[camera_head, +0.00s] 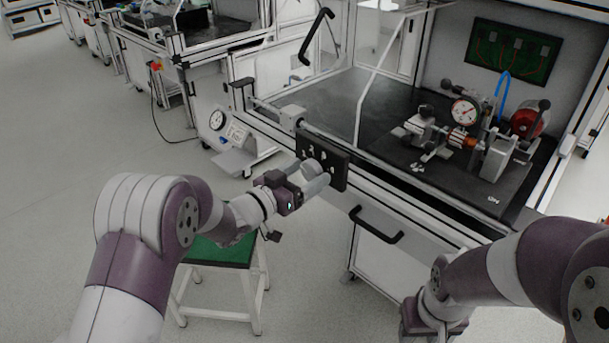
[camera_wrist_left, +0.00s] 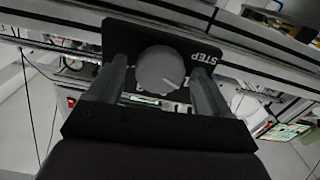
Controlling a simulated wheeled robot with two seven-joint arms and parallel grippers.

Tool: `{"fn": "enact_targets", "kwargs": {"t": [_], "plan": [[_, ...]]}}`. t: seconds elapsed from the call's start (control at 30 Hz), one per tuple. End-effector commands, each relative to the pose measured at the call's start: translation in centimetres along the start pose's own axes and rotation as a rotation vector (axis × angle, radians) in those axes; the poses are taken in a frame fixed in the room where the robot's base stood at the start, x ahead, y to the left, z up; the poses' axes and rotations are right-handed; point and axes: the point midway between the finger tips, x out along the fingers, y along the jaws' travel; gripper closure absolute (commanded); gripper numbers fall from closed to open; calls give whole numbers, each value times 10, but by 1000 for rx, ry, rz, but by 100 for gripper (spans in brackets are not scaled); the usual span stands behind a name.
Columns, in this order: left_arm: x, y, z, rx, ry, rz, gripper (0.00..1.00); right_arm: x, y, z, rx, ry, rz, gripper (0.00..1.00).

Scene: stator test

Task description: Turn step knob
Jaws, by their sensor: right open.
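The STEP knob is a round grey dial (camera_wrist_left: 160,70) with a thin white mark. It sits on a black panel (camera_wrist_left: 203,42) with white STEP lettering, at the bench's front edge. The panel also shows in the head view (camera_head: 338,172). My left gripper (camera_head: 318,175) points at the panel; its fingers hide the knob there. In the left wrist view my left gripper (camera_wrist_left: 159,68) is open, one finger on each side of the knob, with gaps between. Contact cannot be told. My right gripper (camera_head: 434,322) is at the bottom edge, its fingers not clearly seen.
A black drawer handle (camera_head: 376,225) sticks out below the panel. The bench top (camera_head: 335,98) holds a test rig with a dial gauge (camera_head: 465,111). A green-topped stool (camera_head: 215,255) stands below my left arm. A slanted white frame bar (camera_head: 379,68) rises from the bench.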

Motion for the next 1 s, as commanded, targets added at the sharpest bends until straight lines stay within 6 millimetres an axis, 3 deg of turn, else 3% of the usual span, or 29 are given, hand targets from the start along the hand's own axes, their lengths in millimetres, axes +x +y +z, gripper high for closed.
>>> {"fn": "enact_targets", "kwargs": {"t": [0.03, 0.13, 0.57, 1.0], "plan": [[0, 0, 0, 0, 0, 0, 39, 0, 0, 0, 0, 0, 0, 57], [0, 0, 0, 0, 0, 0, 71, 0, 0, 0, 0, 0, 0, 57], [0, 0, 2, 81, 0, 0, 72, 6, 0, 1, 0, 0, 0, 57], [0, 0, 3, 431, 1, 0, 72, 32, 0, 4, 0, 0, 0, 57]]}}
